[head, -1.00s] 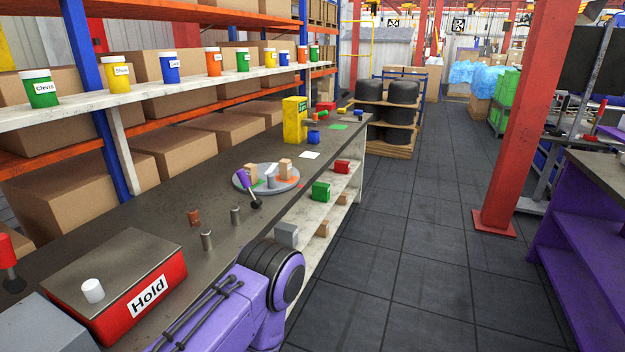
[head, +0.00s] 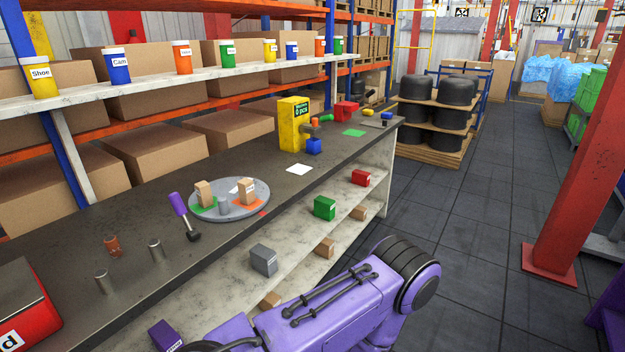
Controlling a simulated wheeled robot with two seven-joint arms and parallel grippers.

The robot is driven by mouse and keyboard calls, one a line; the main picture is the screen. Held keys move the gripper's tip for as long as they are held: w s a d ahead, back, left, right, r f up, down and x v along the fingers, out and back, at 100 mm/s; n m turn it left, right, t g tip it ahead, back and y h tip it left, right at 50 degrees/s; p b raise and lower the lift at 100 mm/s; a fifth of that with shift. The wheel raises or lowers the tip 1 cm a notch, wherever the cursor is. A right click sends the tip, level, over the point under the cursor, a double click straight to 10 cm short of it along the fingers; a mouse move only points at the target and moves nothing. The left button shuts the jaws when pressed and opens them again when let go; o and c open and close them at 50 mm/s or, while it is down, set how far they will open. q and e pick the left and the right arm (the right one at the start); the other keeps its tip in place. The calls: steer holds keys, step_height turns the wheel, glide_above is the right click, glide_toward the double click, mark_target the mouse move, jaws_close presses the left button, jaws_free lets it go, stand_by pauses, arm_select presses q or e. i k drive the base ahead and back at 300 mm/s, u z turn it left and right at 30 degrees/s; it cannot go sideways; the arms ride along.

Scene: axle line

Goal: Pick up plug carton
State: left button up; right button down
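I cannot read which box is the plug carton. Two small brown cartons, one on the left (head: 205,194) and one on the right (head: 247,192), stand on a round grey disc (head: 257,205) on the bench, with a small grey cylinder between them. On the shelf below are a grey box (head: 264,260), a green box (head: 325,208), a red box (head: 361,178) and a purple box (head: 165,337) with a white label, plus brown cartons (head: 325,247). A purple arm of mine crosses the bottom; neither gripper shows.
A purple-handled tool (head: 182,209) lies against the disc. A yellow box (head: 293,125) stands farther back. A red post (head: 565,190) rises at right; the floor between is clear.

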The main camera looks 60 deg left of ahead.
mark_target(245, 186)
steer(key=u, duration=0.2)
steer(key=i, duration=1.2)
steer(key=u, duration=1.3)
steer(key=i, duration=0.8)
steer(key=u, duration=0.95)
